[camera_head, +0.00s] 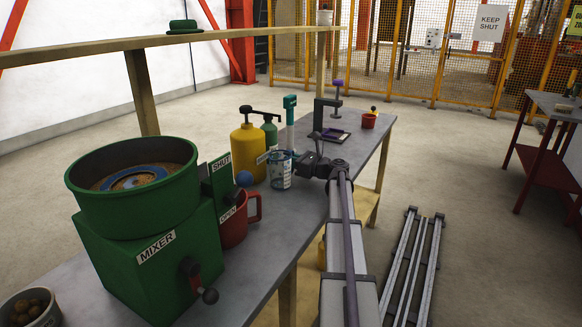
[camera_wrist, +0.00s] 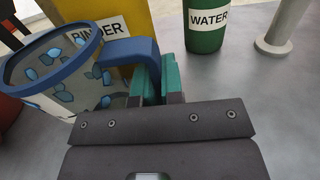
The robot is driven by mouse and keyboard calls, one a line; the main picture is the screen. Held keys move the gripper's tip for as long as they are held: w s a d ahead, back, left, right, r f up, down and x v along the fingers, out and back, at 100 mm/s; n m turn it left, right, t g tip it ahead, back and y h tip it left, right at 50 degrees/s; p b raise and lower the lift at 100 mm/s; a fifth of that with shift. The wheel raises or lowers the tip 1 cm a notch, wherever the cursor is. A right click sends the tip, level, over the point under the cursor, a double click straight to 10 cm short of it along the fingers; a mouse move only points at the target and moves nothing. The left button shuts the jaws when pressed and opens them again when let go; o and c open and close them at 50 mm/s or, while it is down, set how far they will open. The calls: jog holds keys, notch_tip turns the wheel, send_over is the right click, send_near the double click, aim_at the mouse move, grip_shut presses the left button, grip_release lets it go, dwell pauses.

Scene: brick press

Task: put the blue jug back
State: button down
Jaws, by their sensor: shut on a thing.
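The blue jug (camera_head: 280,170) has a pale wall with blue patches, a blue rim and a blue handle. In the wrist view the jug (camera_wrist: 52,85) is at the left, its handle (camera_wrist: 128,52) reaching towards my gripper. My gripper (camera_wrist: 163,80) has its teal fingers shut on that handle. In the head view my gripper (camera_head: 306,163) is just right of the jug, over the bench. I cannot tell whether the jug's base touches the bench. The jug's far side is hidden.
A yellow binder container (camera_head: 248,150) and a green water bottle (camera_head: 269,133) stand behind the jug.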

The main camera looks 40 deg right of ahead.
jog(key=shift+f, duration=0.2)
jog(key=c, duration=1.3)
grip_release()
jog(key=shift+o, duration=0.2)
jog(key=shift+r, duration=0.1)
jog(key=shift+r, duration=0.3)
jog(key=v, duration=1.2)
jog(key=shift+f, duration=0.2)
jog(key=shift+a+f, duration=0.1)
